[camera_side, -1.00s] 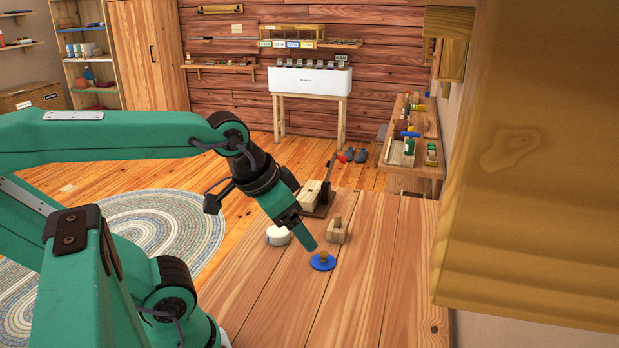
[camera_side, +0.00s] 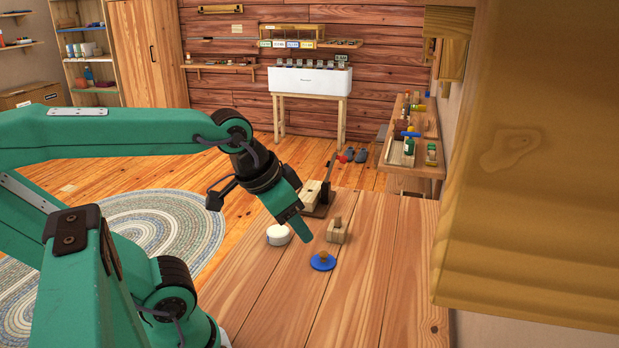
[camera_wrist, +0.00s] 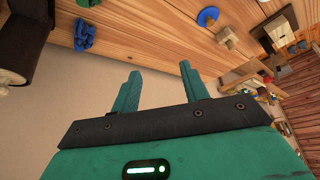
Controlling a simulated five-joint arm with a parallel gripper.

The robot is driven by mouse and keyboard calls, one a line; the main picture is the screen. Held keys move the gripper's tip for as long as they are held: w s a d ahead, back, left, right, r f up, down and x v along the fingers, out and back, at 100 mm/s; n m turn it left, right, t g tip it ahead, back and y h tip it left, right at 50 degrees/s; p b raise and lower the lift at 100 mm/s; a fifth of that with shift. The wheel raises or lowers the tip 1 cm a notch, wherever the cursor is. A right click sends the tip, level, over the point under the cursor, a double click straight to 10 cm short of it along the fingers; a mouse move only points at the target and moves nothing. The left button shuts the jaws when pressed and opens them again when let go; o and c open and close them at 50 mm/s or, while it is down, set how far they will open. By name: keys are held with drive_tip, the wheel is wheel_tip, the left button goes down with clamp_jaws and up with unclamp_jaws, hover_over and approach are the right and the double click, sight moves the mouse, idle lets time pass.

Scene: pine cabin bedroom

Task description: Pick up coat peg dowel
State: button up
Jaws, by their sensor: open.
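A short wooden dowel-like peg (camera_side: 323,256) stands on a blue disc (camera_side: 315,266) on the wooden table. A second short peg (camera_side: 338,222) stands in a small pale block (camera_side: 336,236) just behind it. I cannot tell which is the coat peg dowel. My gripper (camera_side: 305,238) hangs above the table, up and left of the blue disc, apart from both pegs. In the wrist view my gripper (camera_wrist: 160,70) is open with nothing between its fingers. There the blue disc (camera_wrist: 207,16) and the block (camera_wrist: 227,39) lie beyond the fingers, at upper right.
A white round thing (camera_side: 278,235) sits on the table left of the block. A wooden device with an upright red-tipped lever (camera_side: 329,187) stands behind. A blue object (camera_wrist: 84,36) shows in the wrist view. The table's front right (camera_side: 400,290) is clear; a large wooden panel (camera_side: 540,220) fills the right.

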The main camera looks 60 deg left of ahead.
drive_tip(key=w+a+r+m+g, duration=0.15)
drive_tip(key=w+a, duration=0.25)
drive_tip(key=w, duration=0.4)
drive_tip(key=m+g, duration=0.4)
hover_over(339, 216)
drive_tip(key=f, duration=1.4)
drive_tip(key=shift+d, duration=0.2)
drive_tip(key=shift+a+f, duration=0.3)
drive_tip(key=shift+f, duration=0.05)
drive_tip(key=shift+f, duration=1.3)
drive_tip(key=shift+f, duration=0.1)
